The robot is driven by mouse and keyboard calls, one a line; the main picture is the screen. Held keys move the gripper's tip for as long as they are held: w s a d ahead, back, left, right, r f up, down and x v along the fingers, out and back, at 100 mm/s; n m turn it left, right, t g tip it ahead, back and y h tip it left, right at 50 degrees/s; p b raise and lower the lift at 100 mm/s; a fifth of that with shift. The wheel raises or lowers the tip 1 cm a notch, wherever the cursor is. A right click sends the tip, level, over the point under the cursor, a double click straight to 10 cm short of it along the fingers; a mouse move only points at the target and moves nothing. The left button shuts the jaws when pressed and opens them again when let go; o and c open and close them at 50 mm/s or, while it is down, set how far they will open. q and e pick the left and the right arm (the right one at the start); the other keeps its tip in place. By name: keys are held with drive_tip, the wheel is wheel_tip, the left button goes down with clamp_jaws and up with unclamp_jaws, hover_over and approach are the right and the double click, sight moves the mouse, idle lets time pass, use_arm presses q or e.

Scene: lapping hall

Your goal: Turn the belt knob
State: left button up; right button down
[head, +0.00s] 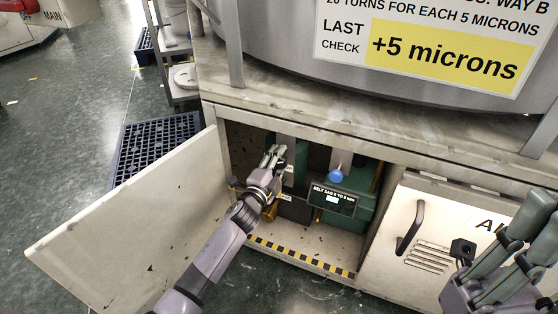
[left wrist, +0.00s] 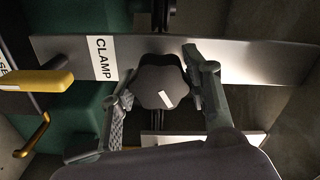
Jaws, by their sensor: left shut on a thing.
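My left gripper (head: 270,158) reaches into the open cabinet under the machine. In the left wrist view its fingers (left wrist: 160,100) stand on either side of a black lobed knob (left wrist: 162,83) with a white mark, and they are shut on it. The knob sits on a grey metal bar next to a CLAMP label (left wrist: 102,58). In the head view my arm and gripper hide this knob. A blue knob (head: 336,177) shows to the right, above a BELT SAG sign (head: 332,198). I cannot tell which is the belt knob. My right gripper (head: 515,240) is at the lower right, away from the cabinet opening.
The cabinet door (head: 130,230) stands open at the left. A closed door with a dark handle (head: 411,228) is at the right. A yellow handle (left wrist: 35,82) and an orange crank (left wrist: 34,138) are left of the knob. A striped edge (head: 300,257) lines the cabinet floor.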

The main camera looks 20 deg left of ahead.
use_arm(q)
drive_tip(key=o, duration=1.2)
drive_tip(key=s, duration=0.4)
drive_tip(key=s+a, duration=0.1)
drive_tip(key=s, duration=0.7)
drive_tip(key=shift+a, duration=0.25)
